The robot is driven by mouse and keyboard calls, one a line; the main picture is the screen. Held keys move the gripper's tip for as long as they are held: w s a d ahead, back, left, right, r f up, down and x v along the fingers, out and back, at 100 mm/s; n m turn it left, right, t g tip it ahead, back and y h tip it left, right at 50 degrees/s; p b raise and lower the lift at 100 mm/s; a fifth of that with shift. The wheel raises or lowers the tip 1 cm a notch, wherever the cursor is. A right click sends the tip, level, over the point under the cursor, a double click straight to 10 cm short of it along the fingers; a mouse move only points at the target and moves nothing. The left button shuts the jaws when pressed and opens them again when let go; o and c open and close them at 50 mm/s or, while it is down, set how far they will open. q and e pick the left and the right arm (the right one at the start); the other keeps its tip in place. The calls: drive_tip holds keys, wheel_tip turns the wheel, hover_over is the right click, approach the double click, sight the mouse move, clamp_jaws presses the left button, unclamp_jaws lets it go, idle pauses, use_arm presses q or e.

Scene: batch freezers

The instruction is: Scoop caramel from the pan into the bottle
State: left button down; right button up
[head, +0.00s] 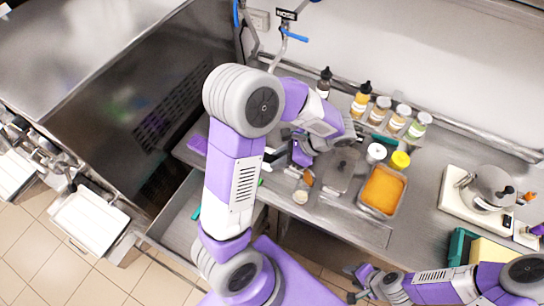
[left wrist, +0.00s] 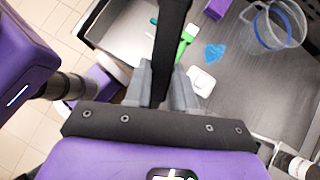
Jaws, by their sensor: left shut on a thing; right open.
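The pan of orange caramel (head: 401,205) is a rectangular metal tray on the steel counter, right of my left gripper. My left gripper (head: 303,158) is over the counter, left of the pan. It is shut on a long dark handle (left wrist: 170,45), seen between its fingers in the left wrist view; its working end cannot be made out. Below it in the head view are a small brown-orange item (head: 308,178) and a small whitish round item (head: 300,197). A yellow bottle (head: 361,100) and a dark bottle (head: 324,84) stand at the back. My right gripper (head: 353,284) is open and empty near the bottom edge.
Several jars (head: 398,120) line the back wall. White-lidded (head: 376,153) and yellow-lidded (head: 400,160) jars stand behind the pan. The wrist view shows a clear jug (left wrist: 275,28) and a green utensil (left wrist: 187,38). A steel pot (head: 490,188) stands at right.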

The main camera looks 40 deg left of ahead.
use_arm(q)
drive_tip(key=shift+w+d+r+g+y+p, duration=0.6)
drive_tip(key=shift+w+d+r+y+p, duration=0.1)
drive_tip(key=shift+d+r+y+p, duration=0.25)
drive_tip(key=shift+w+d, duration=0.2)
drive_tip(key=shift+d, duration=0.05)
drive_tip(key=shift+w+d+r+g+y, duration=0.15)
drive_tip(key=shift+w+d+g+y, duration=0.35)
drive_tip(key=shift+d+g+y, duration=0.2)
drive_tip(key=shift+w+d+r+g+y, duration=0.25)
drive_tip(key=shift+w+d+y, duration=0.1)
drive_tip(key=shift+d+y, duration=0.15)
drive_tip(key=shift+w+d+r+g+y, duration=0.25)
drive_tip(key=shift+w+d+y, duration=0.1)
drive_tip(key=shift+d+y, duration=0.1)
